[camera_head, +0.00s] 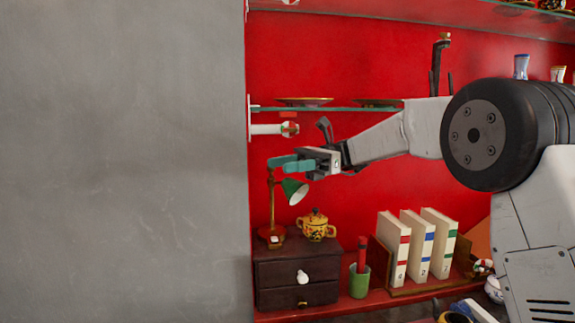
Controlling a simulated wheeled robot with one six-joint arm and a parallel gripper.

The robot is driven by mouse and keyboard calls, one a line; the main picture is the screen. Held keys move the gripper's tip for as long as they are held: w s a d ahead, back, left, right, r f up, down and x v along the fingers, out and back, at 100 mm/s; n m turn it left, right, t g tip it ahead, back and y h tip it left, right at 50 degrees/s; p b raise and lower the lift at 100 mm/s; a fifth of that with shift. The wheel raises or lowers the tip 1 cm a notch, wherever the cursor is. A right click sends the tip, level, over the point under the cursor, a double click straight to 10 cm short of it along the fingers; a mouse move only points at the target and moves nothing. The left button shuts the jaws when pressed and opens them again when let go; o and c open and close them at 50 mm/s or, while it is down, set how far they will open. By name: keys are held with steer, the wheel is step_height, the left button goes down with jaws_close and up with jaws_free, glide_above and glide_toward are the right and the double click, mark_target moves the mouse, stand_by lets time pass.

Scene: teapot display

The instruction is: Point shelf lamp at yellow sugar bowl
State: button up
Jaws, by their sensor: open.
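The shelf lamp stands on the left end of a dark drawer box. Its green shade (295,191) is tilted, with the pale opening facing down and to the right. The yellow sugar bowl (317,228) with dark decoration and a lid stands on the same box, to the right of the lamp and below the shade. My gripper (280,164) is at the top of the lamp, with its teal fingers just above the shade. It is open. I cannot tell whether the fingers touch the lamp.
A glass shelf (350,109) with plates is above my gripper. A grey wall (120,160) is at left.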

steer(key=shift+s+a+f, duration=0.1)
steer(key=shift+s, duration=0.05)
steer(key=c, duration=0.8)
steer(key=s+f+h, duration=0.1)
steer(key=s+a+f, duration=0.1)
steer(key=s+f+t+h, duration=0.1)
steer(key=shift+a+f+h, duration=0.1)
steer(key=shift+a+h, duration=0.2)
steer(key=shift+a, duration=0.05)
jaws_close()
steer(key=s+d+f+n+t+h, duration=0.2)
steer(key=s+f+n+t+h, duration=0.3)
steer(key=f+h, duration=0.55)
steer(key=n+t+h, duration=0.2)
steer(key=n+t, duration=1.7)
steer(key=n, duration=0.1)
glide_toward(283, 185)
steer(key=shift+x, duration=2.75)
